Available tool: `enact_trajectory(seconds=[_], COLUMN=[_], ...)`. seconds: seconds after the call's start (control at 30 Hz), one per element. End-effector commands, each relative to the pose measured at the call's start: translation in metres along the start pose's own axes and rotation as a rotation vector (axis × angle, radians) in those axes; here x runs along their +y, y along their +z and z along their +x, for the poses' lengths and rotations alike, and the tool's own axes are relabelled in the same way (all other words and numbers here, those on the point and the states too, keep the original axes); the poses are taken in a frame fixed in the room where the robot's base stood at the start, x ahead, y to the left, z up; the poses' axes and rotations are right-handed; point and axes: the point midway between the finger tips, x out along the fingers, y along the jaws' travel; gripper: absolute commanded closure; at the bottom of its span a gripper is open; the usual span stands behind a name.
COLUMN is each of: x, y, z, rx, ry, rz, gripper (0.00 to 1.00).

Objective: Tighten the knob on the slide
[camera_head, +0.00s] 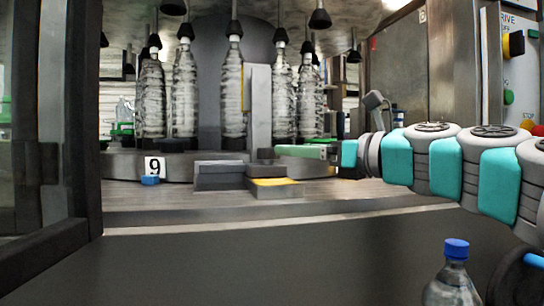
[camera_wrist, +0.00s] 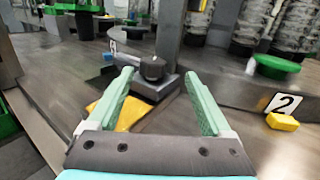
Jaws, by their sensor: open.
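The knob (camera_wrist: 153,68) is a dark round cap on a grey slide block (camera_wrist: 150,90) at the foot of a grey post in the wrist view. My gripper (camera_wrist: 158,75) is open, with pale green fingers on the left and right of the knob in the picture. The knob shows between the fingertips, at or just beyond them; contact cannot be told. In the head view my gripper (camera_head: 279,150) reaches in from the right, beside the post above the slide base (camera_head: 222,181). The knob is hard to make out there.
A yellow-topped block (camera_head: 274,183) sits at the front of the slide. Several clear bottles (camera_head: 233,90) stand behind on the carousel. A "9" card (camera_head: 154,166) with a blue block is at left. A "2" card (camera_wrist: 284,103) is at right. A blue-capped bottle (camera_head: 455,275) stands in front.

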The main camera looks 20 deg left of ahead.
Motion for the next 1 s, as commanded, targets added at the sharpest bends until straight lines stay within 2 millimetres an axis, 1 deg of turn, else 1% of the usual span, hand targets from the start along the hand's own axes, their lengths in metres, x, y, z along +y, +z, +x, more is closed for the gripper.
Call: enact_trajectory(seconds=[0.03, 0.1, 0.17, 0.23, 0.37, 0.6, 0.7, 0.83, 1.0], x=[0.001, 0.004, 0.006, 0.008, 0.009, 0.01, 0.01, 0.012, 0.012], y=[-0.003, -0.005, -0.007, -0.008, -0.009, -0.012, -0.011, -0.01, -0.009], z=[-0.007, -0.014, -0.016, -0.013, 0.002, 0.04, 0.051, 0.059, 0.061], rx=[0.01, 0.022, 0.029, 0.032, 0.033, 0.034, 0.032, 0.03, 0.03], ry=[0.016, 0.036, 0.05, 0.056, 0.056, 0.054, 0.054, 0.054, 0.054], rz=[0.008, 0.016, 0.022, 0.025, 0.023, 0.024, 0.023, 0.023, 0.023], gripper=[0.17, 0.17, 0.17, 0.17, 0.17, 0.17, 0.17, 0.17, 0.17])
